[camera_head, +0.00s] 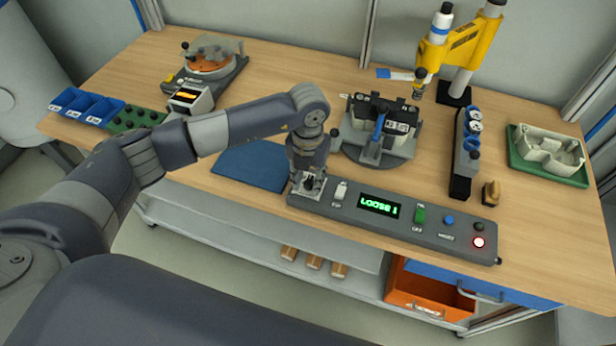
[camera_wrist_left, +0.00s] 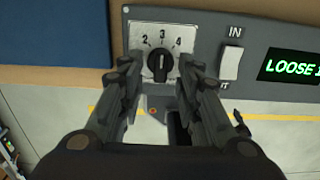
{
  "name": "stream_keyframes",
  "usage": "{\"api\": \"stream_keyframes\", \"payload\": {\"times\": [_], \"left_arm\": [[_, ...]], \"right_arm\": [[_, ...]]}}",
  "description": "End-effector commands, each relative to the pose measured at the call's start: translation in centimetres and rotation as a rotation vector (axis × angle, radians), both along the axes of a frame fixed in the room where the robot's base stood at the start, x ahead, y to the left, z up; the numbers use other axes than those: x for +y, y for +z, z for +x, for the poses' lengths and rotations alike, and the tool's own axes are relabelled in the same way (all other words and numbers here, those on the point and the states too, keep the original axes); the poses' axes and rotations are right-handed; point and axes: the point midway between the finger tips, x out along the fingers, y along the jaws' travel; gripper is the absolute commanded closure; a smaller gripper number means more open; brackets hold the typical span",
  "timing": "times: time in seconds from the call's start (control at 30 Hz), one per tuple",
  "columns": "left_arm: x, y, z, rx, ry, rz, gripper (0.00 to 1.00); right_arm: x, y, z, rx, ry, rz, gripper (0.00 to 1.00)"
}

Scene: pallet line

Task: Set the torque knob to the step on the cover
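The torque knob (camera_wrist_left: 160,65) is a black round knob on a pale square plate with the numbers 2, 3 and 4 showing. Its mark points up, near the 3. It sits at the left end of the grey control panel (camera_head: 345,208). My left gripper (camera_head: 309,187) points down over this end and largely hides the knob in the head view. In the left wrist view, its fingers (camera_wrist_left: 163,88) stand apart on either side of the knob, with gaps, so it is open. I cannot make out a step number on any cover. My right gripper is not in view.
The panel's green display (camera_head: 379,205) reads LOOSE 1. Beside the knob is a white IN switch (camera_wrist_left: 231,62); a red-lit button (camera_head: 479,242) is at the right end. A blue mat (camera_head: 250,165) lies left of the panel. A black device (camera_head: 385,115) stands on a round fixture behind.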

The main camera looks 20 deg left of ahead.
Motion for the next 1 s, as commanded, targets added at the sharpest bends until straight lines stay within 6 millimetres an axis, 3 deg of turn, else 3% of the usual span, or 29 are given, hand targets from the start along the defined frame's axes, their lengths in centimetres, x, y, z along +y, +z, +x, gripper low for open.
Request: {"api": "stream_keyframes", "payload": {"times": [0.03,0.13,0.57,1.0], "left_arm": [[0.0,0.0,0.0,0.000,0.000,0.000,0.77],[0.0,0.0,0.0,0.000,0.000,0.000,1.00],[0.1,-0.1,0.0,-0.001,-0.037,0.000,1.00],[0.3,-0.5,0.2,-0.003,-0.334,0.001,1.00]], "right_arm": [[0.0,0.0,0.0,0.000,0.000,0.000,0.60],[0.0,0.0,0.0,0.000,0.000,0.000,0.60],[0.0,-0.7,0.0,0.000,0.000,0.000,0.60],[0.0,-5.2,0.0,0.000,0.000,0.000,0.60]]}}
